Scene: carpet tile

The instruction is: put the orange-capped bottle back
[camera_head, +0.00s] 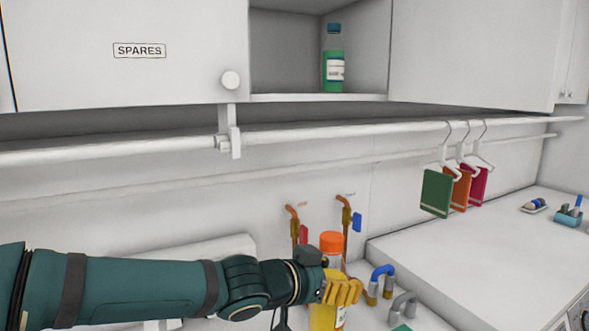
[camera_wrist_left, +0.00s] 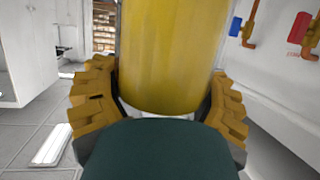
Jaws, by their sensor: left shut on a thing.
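The orange-capped bottle (camera_head: 331,242) has yellow contents and a white label. It stands about upright in the head view, low and right of the middle. My left gripper (camera_head: 342,288) is shut around its body, with the yellow fingers across it. In the left wrist view the yellow bottle (camera_wrist_left: 172,60) fills the middle between the two fingers (camera_wrist_left: 160,108). A green bottle with a dark cap (camera_head: 333,62) stands in the open shelf compartment (camera_head: 290,97) above. The shelf floor left of it is bare. My right gripper is not in view.
A white rail (camera_head: 320,131) runs below the cabinets, with several hangers holding green, orange and pink cloths (camera_head: 436,194). Copper pipes with red and blue handles (camera_head: 345,215) rise behind the bottle. A white cabinet door labelled SPARES (camera_head: 180,60) is left of the compartment. A white counter (camera_head: 470,250) lies right.

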